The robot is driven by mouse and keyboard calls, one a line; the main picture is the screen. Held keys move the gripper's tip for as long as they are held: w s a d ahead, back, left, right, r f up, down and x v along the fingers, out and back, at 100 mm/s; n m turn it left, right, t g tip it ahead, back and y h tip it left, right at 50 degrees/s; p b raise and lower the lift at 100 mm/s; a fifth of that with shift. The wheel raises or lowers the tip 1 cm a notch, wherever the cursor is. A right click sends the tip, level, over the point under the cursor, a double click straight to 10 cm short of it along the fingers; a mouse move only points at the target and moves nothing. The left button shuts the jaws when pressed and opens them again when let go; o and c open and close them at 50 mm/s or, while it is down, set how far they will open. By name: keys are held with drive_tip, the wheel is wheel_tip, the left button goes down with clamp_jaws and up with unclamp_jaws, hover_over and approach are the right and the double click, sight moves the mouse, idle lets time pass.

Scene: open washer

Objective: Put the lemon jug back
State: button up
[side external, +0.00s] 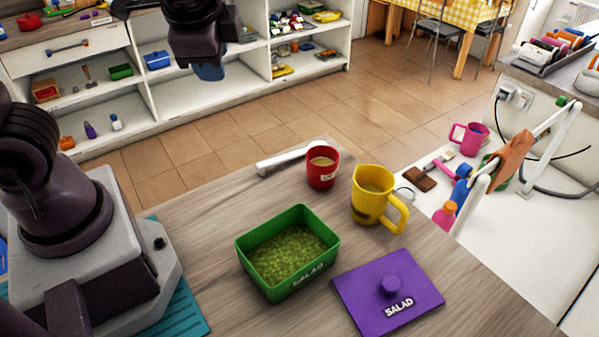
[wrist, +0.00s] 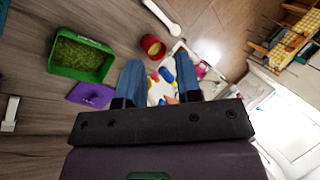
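The yellow jug (side external: 369,203), which I take as the lemon jug, stands upright on the wooden table near its right edge, with its handle to the right. It holds a drink, and its label is too small to read. In the wrist view I cannot make it out; my left-hand finger seems to cover it. My gripper (side external: 208,72) is high up at the top of the side view, far from the jug. In the wrist view my gripper (wrist: 163,73) has its two blue fingers wide apart with nothing held between them.
A red cup (side external: 322,168) stands close behind the jug. A green salad box (side external: 244,252) and its purple lid (side external: 358,297) lie in front. A white handle-like bar (side external: 284,160) is at the table's back edge. The open washer (side external: 520,230) with several items is at right; shelves (side external: 180,100) stand behind.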

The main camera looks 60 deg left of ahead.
drive_tip(key=s+d+r+n+t+h, duration=0.1)
drive_tip(key=s+r+n+t+h, duration=0.1)
drive_tip(key=s+n, duration=0.4)
drive_tip(key=shift+s+d+r+n+t+h, duration=0.35)
drive_tip(key=shift+r+h, duration=0.45)
drive_tip(key=shift+h, duration=0.5)
